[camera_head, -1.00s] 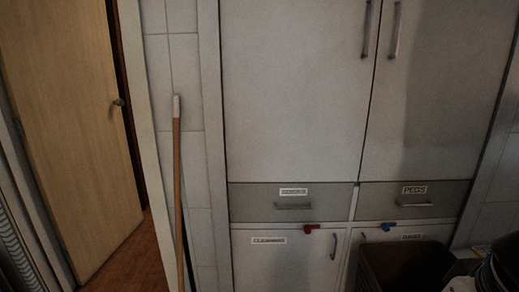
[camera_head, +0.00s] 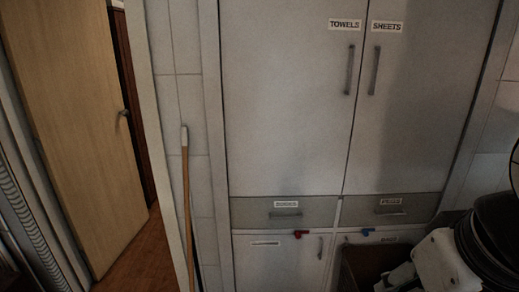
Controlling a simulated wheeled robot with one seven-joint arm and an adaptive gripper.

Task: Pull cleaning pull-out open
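The cleaning pull-out (camera_head: 275,268) is the grey front at the lower left of the cabinet. It looks closed, flush with the cabinet. Its label reads CLEANING in the earlier frame and is blurred now. A vertical handle (camera_head: 320,248) sits near its right edge, and a red catch (camera_head: 300,234) is at its top edge. The lower part of the front is cut off by the picture edge. My arm, white and black, shows at the lower right, apart from the pull-out. I cannot make out my gripper's fingers.
Above are two drawers (camera_head: 283,213) and tall doors labelled TOWELS and SHEETS (camera_head: 420,90). A dark bin (camera_head: 362,262) stands right of the pull-out, before the front with a blue catch (camera_head: 367,232). A wooden-handled pole (camera_head: 186,200) leans at the left, near an open wooden door (camera_head: 75,120).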

